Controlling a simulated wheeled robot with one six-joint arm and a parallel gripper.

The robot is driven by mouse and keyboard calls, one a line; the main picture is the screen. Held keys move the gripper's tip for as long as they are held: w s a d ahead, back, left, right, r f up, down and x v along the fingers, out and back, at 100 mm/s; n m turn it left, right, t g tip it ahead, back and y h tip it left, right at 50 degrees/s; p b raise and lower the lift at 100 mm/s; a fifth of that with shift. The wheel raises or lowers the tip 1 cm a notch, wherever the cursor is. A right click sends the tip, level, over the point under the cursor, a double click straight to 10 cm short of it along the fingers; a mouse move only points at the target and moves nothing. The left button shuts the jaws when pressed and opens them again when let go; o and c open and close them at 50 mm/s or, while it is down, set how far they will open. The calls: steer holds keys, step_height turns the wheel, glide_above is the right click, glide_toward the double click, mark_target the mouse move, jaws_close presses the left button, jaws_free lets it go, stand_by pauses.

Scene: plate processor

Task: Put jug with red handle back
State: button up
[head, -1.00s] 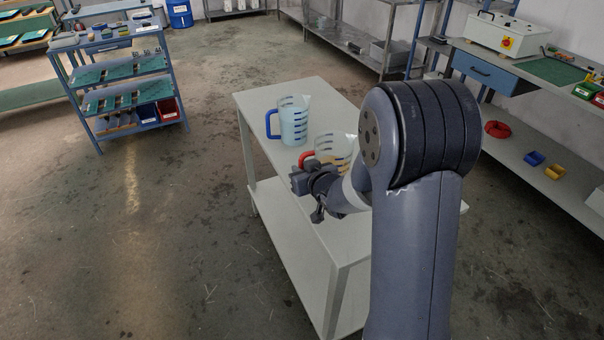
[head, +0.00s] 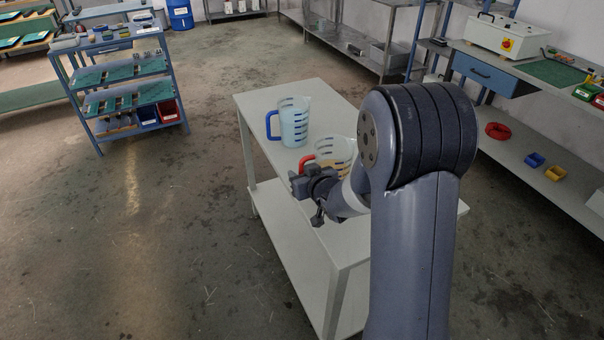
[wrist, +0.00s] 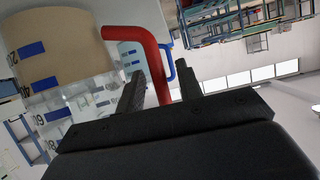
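The jug with the red handle (head: 338,148) is clear with blue marks and tan contents. It appears upright on the light grey table (head: 262,101), its lower part hidden behind my arm in the head view. In the wrist view the jug (wrist: 62,50) fills the upper left. My gripper (head: 296,180) is at its handle side. In the wrist view the red handle (wrist: 156,62) passes between the two fingers of my gripper (wrist: 160,82), with a gap visible on the right side. The fingers look open around the handle.
A jug with a blue handle (head: 293,122) and pale blue contents stands just behind on the same table. A blue shelf trolley (head: 128,90) stands at the back left. A workbench (head: 540,160) runs along the right. The floor left of the table is clear.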

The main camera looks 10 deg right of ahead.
steer(key=v, duration=1.2)
steer(key=shift+r, duration=0.2)
steer(key=shift+a, duration=0.1)
